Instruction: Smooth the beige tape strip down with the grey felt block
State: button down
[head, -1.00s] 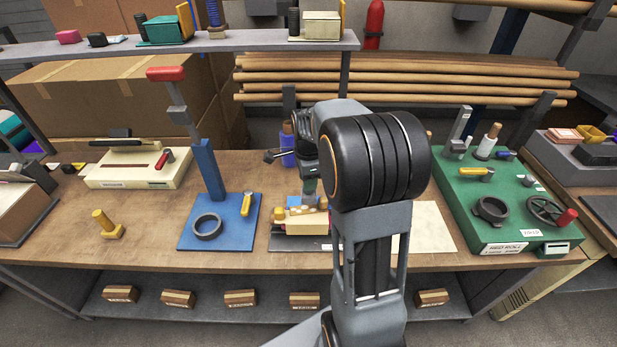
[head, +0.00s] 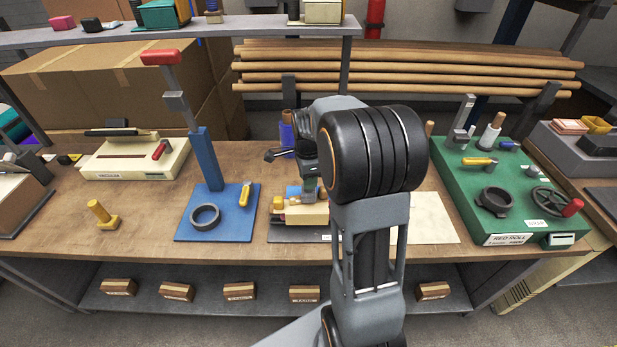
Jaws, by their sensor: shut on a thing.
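My gripper (head: 309,188) is partly hidden behind my own forearm. It points down over a beige block-like fixture (head: 304,214) with yellow parts, on a dark grey plate at the bench's front middle. It is shut on a small greyish piece, which looks like the grey felt block; its outline is mostly hidden. I cannot tell whether it touches the fixture. The beige tape strip cannot be made out from here. A pale sheet (head: 432,219) lies flat on the bench right of my arm.
A blue stand (head: 208,165) with a red-topped post and a dark ring is left of the fixture. A green board (head: 468,205) with a handwheel is at the right. A purple bottle (head: 287,134) stands behind.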

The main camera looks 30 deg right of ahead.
jog(key=shift+f+b, duration=0.4)
jog(key=shift+f, duration=0.15)
dwell(0.4)
jog(key=shift+a, duration=0.1)
jog(key=shift+w+a, duration=0.3)
jog(key=shift+a, duration=0.45)
jog(key=shift+w+a, duration=0.3)
jog(key=shift+a, duration=0.45)
jog(key=shift+d, duration=0.15)
jog(key=shift+s+d+f, duration=0.1)
jog(key=shift+s+d, duration=0.2)
jog(key=shift+d, duration=0.35)
jog(key=shift+s+d, duration=0.3)
jog(key=shift+d, duration=0.3)
jog(key=shift+s+d, duration=0.1)
jog(key=shift+d, duration=0.05)
jog(key=shift+f, duration=0.15)
jog(key=shift+a, duration=0.55)
dwell(1.4)
